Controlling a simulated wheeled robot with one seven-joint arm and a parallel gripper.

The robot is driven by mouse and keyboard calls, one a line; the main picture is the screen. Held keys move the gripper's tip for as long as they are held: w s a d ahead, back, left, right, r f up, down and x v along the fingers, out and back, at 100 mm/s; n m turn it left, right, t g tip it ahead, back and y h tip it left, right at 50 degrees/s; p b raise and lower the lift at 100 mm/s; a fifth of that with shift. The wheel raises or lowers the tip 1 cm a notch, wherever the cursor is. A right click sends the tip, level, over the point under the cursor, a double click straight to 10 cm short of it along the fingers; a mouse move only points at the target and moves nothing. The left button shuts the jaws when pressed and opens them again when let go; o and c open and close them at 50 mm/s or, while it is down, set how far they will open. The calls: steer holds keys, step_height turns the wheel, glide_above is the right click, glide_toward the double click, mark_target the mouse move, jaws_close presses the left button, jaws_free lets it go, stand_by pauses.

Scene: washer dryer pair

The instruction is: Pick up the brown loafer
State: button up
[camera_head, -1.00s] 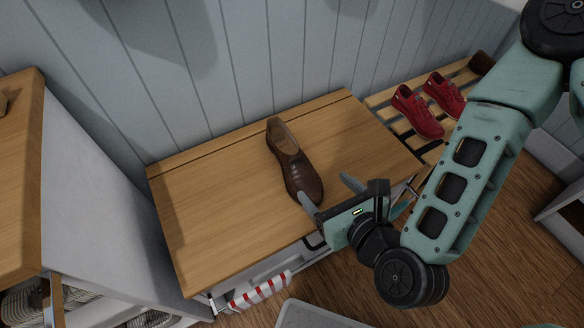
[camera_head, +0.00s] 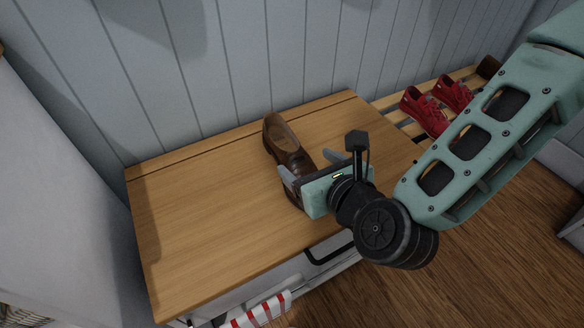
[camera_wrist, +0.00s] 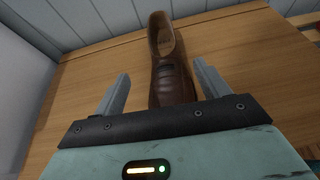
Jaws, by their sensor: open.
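The brown loafer (camera_head: 285,147) sits upright on the wooden top of a low cabinet (camera_head: 200,210), its open heel end toward the wall and its toe toward my gripper. My gripper (camera_head: 298,170) is open and low over the toe end, whose tip it hides in the head view. In the wrist view the loafer (camera_wrist: 172,75) lies between the two fingers of my gripper (camera_wrist: 162,88), with a gap on each side. The fingers do not appear to be closed on it.
Red shoes (camera_head: 425,110) stand on a slatted wooden rack (camera_head: 395,112) to the right of the cabinet. A panelled wall (camera_head: 230,60) rises behind. A dark handle (camera_head: 328,254) is on the cabinet front. The left part of the top is clear.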

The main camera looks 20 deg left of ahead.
mark_target(302, 171)
steer(key=x, duration=0.3)
steer(key=shift+w+a+b, duration=0.1)
steer(key=shift+w+b, duration=0.05)
steer(key=shift+b, duration=0.25)
steer(key=shift+w+b+x, duration=0.25)
steer(key=shift+b+x, duration=1)
steer(key=shift+x, duration=1.5)
steer(key=shift+d+r, duration=0.1)
steer(key=shift+d, duration=0.1)
steer(key=shift+s, duration=0.1)
steer(key=shift+c, duration=0.2)
steer(key=c, duration=1.1)
